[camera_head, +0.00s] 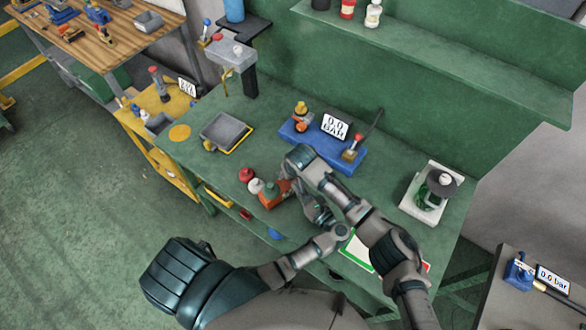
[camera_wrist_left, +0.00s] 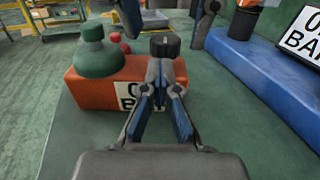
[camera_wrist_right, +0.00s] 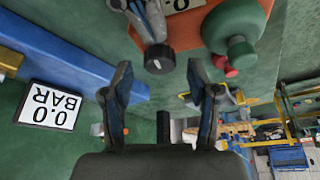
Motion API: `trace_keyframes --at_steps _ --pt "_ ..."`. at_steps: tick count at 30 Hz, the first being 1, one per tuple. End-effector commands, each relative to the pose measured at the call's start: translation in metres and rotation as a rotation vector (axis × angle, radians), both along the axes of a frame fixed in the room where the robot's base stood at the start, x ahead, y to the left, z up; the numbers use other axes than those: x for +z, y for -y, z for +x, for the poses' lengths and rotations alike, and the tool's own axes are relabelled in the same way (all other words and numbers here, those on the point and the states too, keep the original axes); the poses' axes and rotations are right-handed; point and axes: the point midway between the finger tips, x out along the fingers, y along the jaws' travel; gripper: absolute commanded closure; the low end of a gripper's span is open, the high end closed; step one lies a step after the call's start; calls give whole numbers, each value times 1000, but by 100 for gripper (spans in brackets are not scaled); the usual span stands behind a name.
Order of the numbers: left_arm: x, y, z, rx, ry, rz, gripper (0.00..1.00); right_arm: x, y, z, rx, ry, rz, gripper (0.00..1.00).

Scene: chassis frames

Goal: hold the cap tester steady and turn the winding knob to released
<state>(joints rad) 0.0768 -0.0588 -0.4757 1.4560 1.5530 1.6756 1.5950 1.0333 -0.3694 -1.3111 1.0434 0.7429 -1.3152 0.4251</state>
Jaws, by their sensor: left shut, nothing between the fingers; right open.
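The cap tester is an orange-red box (camera_head: 272,199) at the front edge of the green bench. In the left wrist view its box (camera_wrist_left: 85,88) carries a green bulb (camera_wrist_left: 96,58), a partly covered white display and a black knob (camera_wrist_left: 165,44). My left gripper (camera_head: 298,188) is shut and empty, its fingertips (camera_wrist_left: 166,88) in front of the box, just short of the knob in that view. My right gripper (camera_wrist_right: 163,85) is open and empty above the tester. Its view shows the knob (camera_wrist_right: 159,59) beyond the fingers, close to my left fingers. Contact there cannot be told.
A blue unit (camera_head: 297,133) with a 0.0 BAR display stands behind my grippers. A grey tray (camera_head: 225,132) lies to the left, and a white-based device (camera_head: 418,205) with a green body stands right.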

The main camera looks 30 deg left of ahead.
Motion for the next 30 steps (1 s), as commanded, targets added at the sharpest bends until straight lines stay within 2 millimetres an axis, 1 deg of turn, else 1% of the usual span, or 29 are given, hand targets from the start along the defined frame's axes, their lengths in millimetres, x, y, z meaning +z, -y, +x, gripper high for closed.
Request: trace_keyframes --at_steps 3,9,13,15,19,27,30 --pt "0 0 0 0 -1 -1 100 24 7 -5 1 3 4 40" --pt "0 0 0 0 -1 -1 100 65 20 -16 1 2 2 40" --pt "0 0 0 0 -1 -1 100 84 26 -21 1 2 1 40" --pt "0 0 0 0 -1 -1 100 90 28 -22 0 1 0 40" --pt "0 0 0 0 0 -1 100 96 30 -24 0 0 -1 40" --pt "0 0 0 0 0 -1 100 95 31 -24 1 0 0 40" --pt "0 0 0 0 -1 -1 100 91 34 -19 32 11 22 40"
